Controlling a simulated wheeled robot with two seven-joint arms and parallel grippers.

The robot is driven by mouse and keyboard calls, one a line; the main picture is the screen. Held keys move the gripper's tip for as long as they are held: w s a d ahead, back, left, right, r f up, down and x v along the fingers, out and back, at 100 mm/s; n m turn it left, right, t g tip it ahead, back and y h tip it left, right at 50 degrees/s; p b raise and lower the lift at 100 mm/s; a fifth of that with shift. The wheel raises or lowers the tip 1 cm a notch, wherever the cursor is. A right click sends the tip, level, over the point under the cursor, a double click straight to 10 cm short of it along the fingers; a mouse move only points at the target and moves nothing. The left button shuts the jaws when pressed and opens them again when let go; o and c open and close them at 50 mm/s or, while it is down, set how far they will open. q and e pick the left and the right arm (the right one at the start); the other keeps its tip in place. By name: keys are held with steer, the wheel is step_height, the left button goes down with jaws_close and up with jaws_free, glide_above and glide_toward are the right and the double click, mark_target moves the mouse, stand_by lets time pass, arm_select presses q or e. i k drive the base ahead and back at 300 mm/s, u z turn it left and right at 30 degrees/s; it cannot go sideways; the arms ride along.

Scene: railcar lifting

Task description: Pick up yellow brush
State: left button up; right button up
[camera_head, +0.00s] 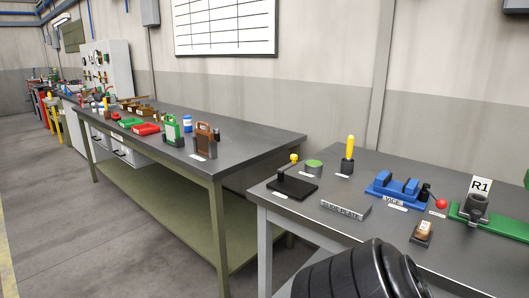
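An upright item with a yellow handle (350,147) and a dark lower part stands near the back edge of the right grey table (325,255). It is the most brush-like yellow thing here, but its lower part is too small to make out clearly. A label lies at its foot. Neither gripper is in view. A black ribbed part, likely of my own arm, fills the bottom centre and hides part of the table's front edge.
Near the yellow item are a black base with a yellow-knobbed lever (295,185), a green-topped round tin (313,167), a grey plate block (345,208), a blue vise (395,187) and an R1 stand (477,205). A longer table (235,150) stands left; open floor lies before it.

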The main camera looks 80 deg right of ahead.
mark_target(349, 141)
steer(key=u, duration=0.05)
steer(key=k, duration=1)
steer(key=z, duration=1.85)
